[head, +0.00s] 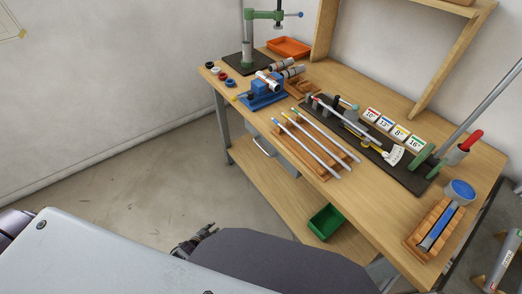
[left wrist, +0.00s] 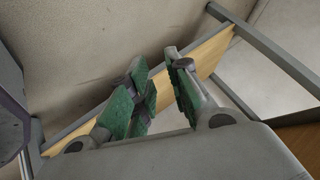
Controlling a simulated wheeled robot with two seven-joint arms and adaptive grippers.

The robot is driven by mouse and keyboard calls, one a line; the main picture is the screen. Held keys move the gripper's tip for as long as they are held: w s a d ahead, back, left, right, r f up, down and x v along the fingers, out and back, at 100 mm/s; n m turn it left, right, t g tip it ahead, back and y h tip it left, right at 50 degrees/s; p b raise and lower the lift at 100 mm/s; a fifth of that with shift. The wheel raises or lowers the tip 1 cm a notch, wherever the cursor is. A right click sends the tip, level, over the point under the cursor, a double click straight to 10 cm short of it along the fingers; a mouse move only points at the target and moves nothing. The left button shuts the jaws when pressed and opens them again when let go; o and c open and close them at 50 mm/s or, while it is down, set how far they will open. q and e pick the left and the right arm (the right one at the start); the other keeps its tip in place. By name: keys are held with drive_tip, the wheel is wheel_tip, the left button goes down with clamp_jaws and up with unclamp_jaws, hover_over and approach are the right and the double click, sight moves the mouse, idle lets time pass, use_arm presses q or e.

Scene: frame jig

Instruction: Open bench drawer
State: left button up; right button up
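The workbench (head: 380,190) stands across the right half of the head view. Below its front edge, near the left leg, is a small grey drawer (head: 262,144) with a bar handle; it looks shut, though the bench top partly covers it. My left gripper (head: 197,239) is low in the head view, in front of the bench and well apart from the drawer. In the left wrist view the left gripper (left wrist: 158,88) has its green-padded fingers spread with nothing between them. The drawer is not clearly visible there. My right gripper is not in view.
A lower wooden shelf (head: 255,178) carries a green bin (head: 326,222). On top are a blue vise (head: 264,98), several rods on a wooden rack (head: 300,150) and a black jig (head: 365,140). The floor (head: 150,180) left of the bench is clear.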

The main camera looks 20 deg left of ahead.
use_arm(q)
drive_tip(key=w+r+m+t+h+b, duration=0.4)
drive_tip(key=w+r+m+t+b, duration=0.3)
drive_tip(key=w+r, duration=0.95)
drive_tip(key=d+r+m+h+b, duration=0.3)
drive_tip(key=d+r+m+h, duration=0.1)
drive_tip(key=r, duration=0.5)
drive_tip(key=d+r+m+h+b, duration=0.2)
drive_tip(key=d+r+m+h, duration=0.2)
drive_tip(key=r, duration=0.5)
drive_tip(key=d+m, duration=0.1)
drive_tip(key=m, duration=0.1)
drive_tip(key=shift+m+b, duration=0.4)
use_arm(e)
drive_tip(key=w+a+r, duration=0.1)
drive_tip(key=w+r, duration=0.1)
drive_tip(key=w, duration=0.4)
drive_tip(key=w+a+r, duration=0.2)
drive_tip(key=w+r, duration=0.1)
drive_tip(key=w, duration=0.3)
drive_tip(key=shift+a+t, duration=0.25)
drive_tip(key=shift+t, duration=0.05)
use_arm(q)
drive_tip(key=shift+w+d, duration=0.1)
drive_tip(key=shift+w, duration=0.05)
